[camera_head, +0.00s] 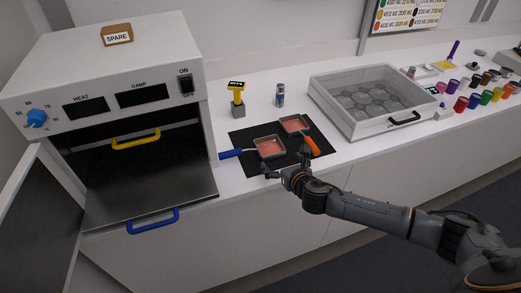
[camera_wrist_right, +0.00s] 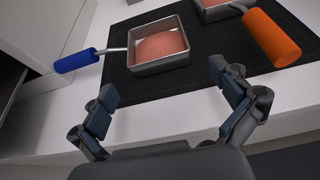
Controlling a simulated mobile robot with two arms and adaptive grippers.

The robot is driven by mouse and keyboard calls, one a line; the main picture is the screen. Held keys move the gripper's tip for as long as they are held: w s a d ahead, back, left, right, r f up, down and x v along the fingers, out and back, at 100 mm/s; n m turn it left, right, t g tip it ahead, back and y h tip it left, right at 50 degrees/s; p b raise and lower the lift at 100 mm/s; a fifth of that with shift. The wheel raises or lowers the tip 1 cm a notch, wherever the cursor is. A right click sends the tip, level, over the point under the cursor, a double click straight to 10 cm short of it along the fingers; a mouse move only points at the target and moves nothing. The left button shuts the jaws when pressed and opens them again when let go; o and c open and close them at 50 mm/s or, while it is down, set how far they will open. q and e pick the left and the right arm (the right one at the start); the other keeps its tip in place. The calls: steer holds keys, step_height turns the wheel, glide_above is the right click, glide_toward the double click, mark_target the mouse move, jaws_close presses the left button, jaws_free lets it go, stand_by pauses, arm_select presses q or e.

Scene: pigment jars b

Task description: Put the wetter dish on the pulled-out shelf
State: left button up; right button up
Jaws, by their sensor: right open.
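Two square metal dishes with pinkish-red contents sit on a black mat (camera_head: 240,139). The blue-handled dish (camera_head: 269,148) is nearer me; its blue handle (camera_wrist_right: 77,60) points left. The orange-handled dish (camera_head: 294,125) is behind and to the right, its orange handle (camera_wrist_right: 271,37) pointing toward me. I cannot tell which is wetter. My right gripper (camera_head: 285,164) is open and empty at the mat's front edge, in front of the blue-handled dish. In the wrist view its fingers (camera_wrist_right: 163,82) are apart. The pulled-out shelf (camera_head: 150,196) has a blue front handle (camera_head: 153,221) and looks empty.
The shelf belongs to a white cabinet (camera_head: 60,66) with its door open at the left. A yellow handle (camera_head: 136,139) is further inside. A probe on a stand (camera_head: 238,97), a small vial (camera_head: 280,95) and a glass-topped drawer box (camera_head: 368,98) stand behind and right of the mat.

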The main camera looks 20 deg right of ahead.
mark_target(273, 152)
steer(key=shift+w+a+f, duration=0.1)
steer(key=shift+w+f, duration=0.1)
steer(key=shift+w, duration=0.85)
steer(key=p+x, duration=0.1)
steer(key=x, duration=0.2)
steer(key=shift+w, duration=0.1)
steer(key=shift+w+f, duration=0.1)
steer(key=shift+w, duration=0.2)
steer(key=shift+w+f, duration=0.1)
steer(key=shift+w, duration=0.1)
arm_select(q)
steer(key=shift+s+a+r, duration=0.45)
steer(key=shift+s+a, duration=0.05)
steer(key=shift+s, duration=0.3)
arm_select(e)
steer(key=shift+c, duration=0.2)
arm_select(q)
steer(key=shift+s, duration=0.4)
arm_select(e)
steer(key=c, duration=1.4)
arm_select(q)
steer(key=shift+f, duration=0.1)
